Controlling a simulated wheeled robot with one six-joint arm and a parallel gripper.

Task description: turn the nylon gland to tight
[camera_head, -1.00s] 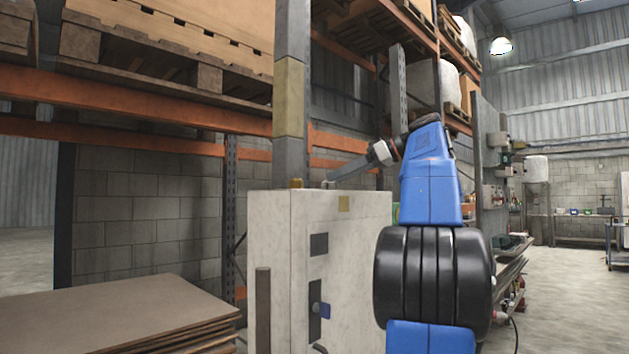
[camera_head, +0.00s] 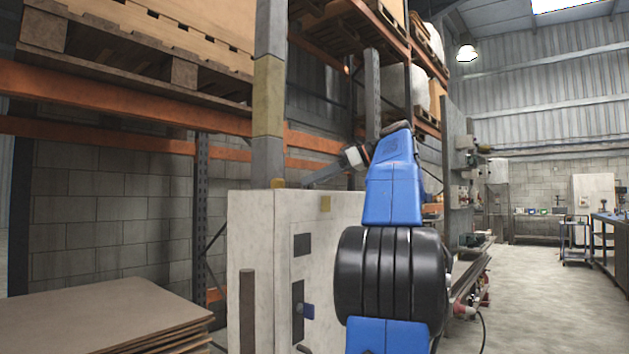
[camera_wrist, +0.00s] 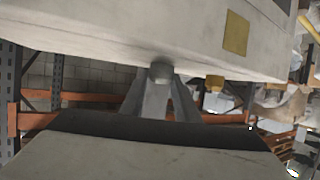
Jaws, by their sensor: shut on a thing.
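The nylon gland (camera_wrist: 160,72) shows in the wrist view as a small grey round piece at the edge of the pale cabinet (camera_wrist: 90,35). My gripper (camera_wrist: 160,88) is shut on it, with one grey finger on each side. The fingers hide part of the gland. In the head view my gripper (camera_head: 306,183) reaches left to the top of the pale cabinet (camera_head: 262,250). The gland itself cannot be made out there.
A brass-coloured fitting (camera_wrist: 215,82) sits near the gland, and a yellow label (camera_wrist: 235,33) is on the cabinet. A grey and yellow post (camera_head: 268,95) rises behind the cabinet. Stacked sheets (camera_head: 100,315) lie at the left. The floor at the right (camera_head: 545,290) is open.

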